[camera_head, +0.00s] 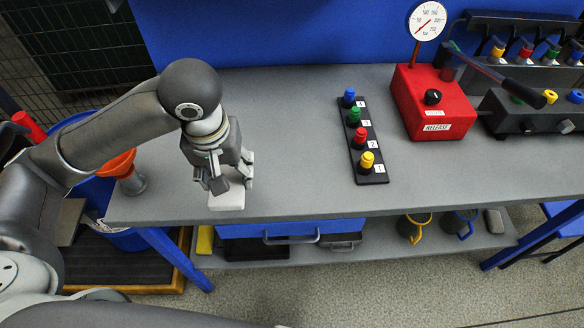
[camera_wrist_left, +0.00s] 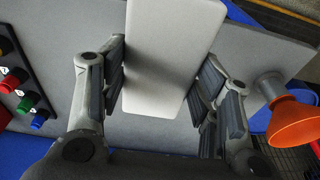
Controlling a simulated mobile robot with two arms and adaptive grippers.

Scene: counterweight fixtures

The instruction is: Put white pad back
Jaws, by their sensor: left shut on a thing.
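The white pad (camera_head: 229,199) is a flat, light rectangular block near the front left edge of the grey workbench. It also shows in the left wrist view (camera_wrist_left: 172,50), lying lengthwise between the fingers. My left gripper (camera_head: 230,182) points down from above and is shut on the pad; its fingers (camera_wrist_left: 160,85) flank the pad's long sides. I cannot tell whether the pad touches the bench top or is just above it. My right gripper is not in view.
An orange funnel (camera_head: 118,163) stands left of the pad at the bench's left end. A black strip with several coloured knobs (camera_head: 362,139), a red box with gauge (camera_head: 433,103) and a dark lever unit (camera_head: 530,110) stand to the right. Bench between gripper and strip is clear.

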